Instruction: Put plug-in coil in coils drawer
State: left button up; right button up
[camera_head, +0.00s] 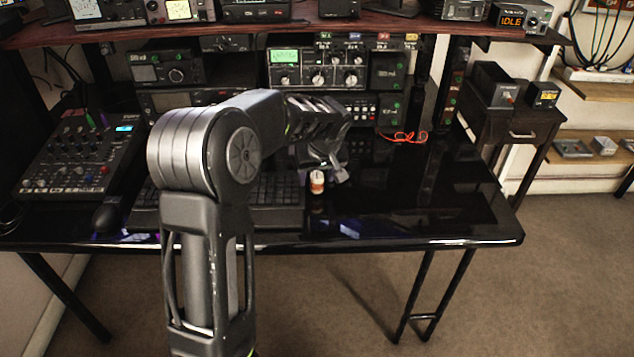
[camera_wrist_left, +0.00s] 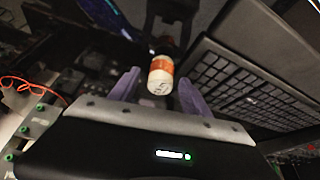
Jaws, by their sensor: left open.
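A small white cylinder with an orange band, which looks like the plug-in coil (camera_head: 316,182), stands on the glossy black desk just right of the keyboard. My left gripper (camera_head: 333,172) is low over the desk, close beside the coil. In the left wrist view the coil (camera_wrist_left: 160,75) appears between the two open fingers (camera_wrist_left: 158,88), with gaps on both sides; I cannot tell its exact depth between them. A dark side cabinet at the right has a drawer with a metal handle (camera_head: 522,134), which looks shut; no label on it is readable. My right gripper is not in view.
A keyboard (camera_head: 275,194) lies left of the coil, partly behind my arm; it also shows in the wrist view (camera_wrist_left: 235,80). A mixer (camera_head: 80,160) stands at the left. Radio gear (camera_head: 318,77) lines the back, near orange wire (camera_head: 405,137). The desk's right part is clear.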

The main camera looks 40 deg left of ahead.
pick_arm(q)
jog(key=shift+c, duration=0.4)
grip_shut()
dwell(0.4)
